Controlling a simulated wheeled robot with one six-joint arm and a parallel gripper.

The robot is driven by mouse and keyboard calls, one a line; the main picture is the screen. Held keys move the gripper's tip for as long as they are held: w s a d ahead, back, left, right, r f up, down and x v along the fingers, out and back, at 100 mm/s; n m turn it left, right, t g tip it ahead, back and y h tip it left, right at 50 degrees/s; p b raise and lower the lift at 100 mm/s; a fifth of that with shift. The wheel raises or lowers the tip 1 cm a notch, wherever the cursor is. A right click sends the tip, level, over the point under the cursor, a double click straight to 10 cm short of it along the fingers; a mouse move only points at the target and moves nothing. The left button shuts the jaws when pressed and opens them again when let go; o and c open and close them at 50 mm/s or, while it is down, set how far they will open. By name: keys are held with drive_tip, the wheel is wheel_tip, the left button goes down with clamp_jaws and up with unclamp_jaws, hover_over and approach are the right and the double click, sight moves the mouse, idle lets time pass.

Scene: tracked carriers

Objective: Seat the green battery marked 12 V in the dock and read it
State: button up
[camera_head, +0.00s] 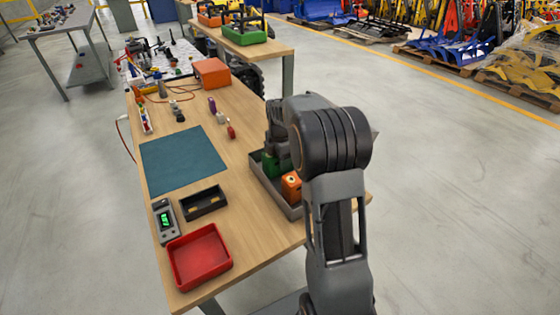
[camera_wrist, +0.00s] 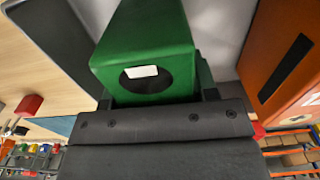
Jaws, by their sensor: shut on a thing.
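A green battery (camera_wrist: 145,25) fills the middle of the wrist view, with a dark round recess and a white patch on its near face; I cannot read any marking. My gripper (camera_head: 277,150) is shut on it, at the grey tray (camera_head: 267,190) in the head view, where the green battery (camera_head: 270,166) is partly hidden by my arm. I cannot tell whether it is clear of the tray floor. A black open-topped holder (camera_head: 204,203), which looks like the dock, appears empty on the table beside a meter (camera_head: 165,222) with a lit green display.
An orange battery (camera_head: 291,186) stands in the grey tray close to the green one. A red tray (camera_head: 200,256) lies at the table's near end. A blue mat (camera_head: 183,160) is bare. Small parts and an orange box (camera_head: 211,73) are farther back.

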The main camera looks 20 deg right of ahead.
clamp_jaws()
drive_tip(key=shift+r, duration=0.1)
